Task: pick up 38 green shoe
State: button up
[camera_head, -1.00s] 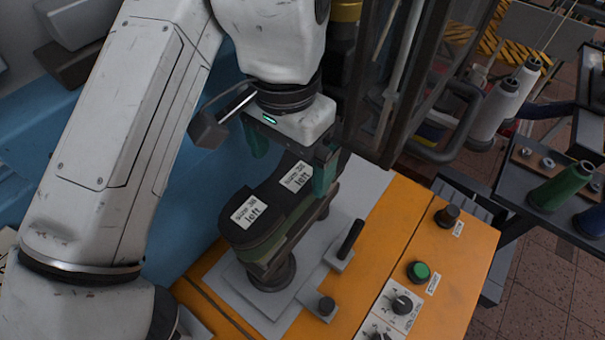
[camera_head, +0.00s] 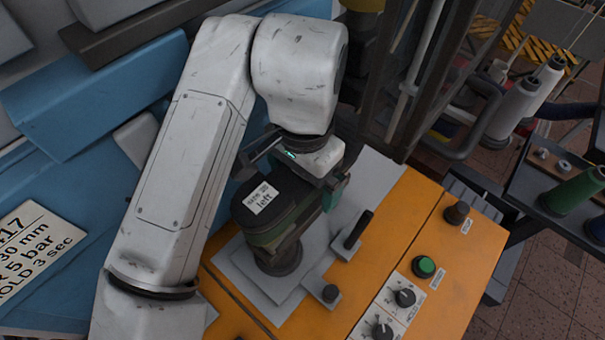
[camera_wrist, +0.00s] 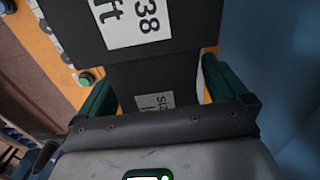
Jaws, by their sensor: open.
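The shoe last (camera_head: 280,218) is dark on top with a green lower body. It stands on a round post on the grey plate of the orange machine. A white label on its top reads "left", and in the wrist view the last (camera_wrist: 187,75) shows a label with "38". My gripper (camera_head: 329,187) is at the far end of the last, partly hiding it. In the wrist view my open gripper (camera_wrist: 160,95) has one green finger on each side of the narrower part of the last. I cannot tell whether the fingers touch it.
The orange machine top (camera_head: 408,230) carries a black lever (camera_head: 357,230), a green button (camera_head: 424,266) and several knobs. Dark uprights (camera_head: 400,75) stand behind the last. Blue panels (camera_head: 75,200) lie to the left. Thread spools (camera_head: 575,190) stand at the right.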

jog(key=c, duration=1.5)
jog(key=shift+r, duration=0.1)
jog(key=shift+c, duration=0.3)
jog(key=shift+r, duration=0.1)
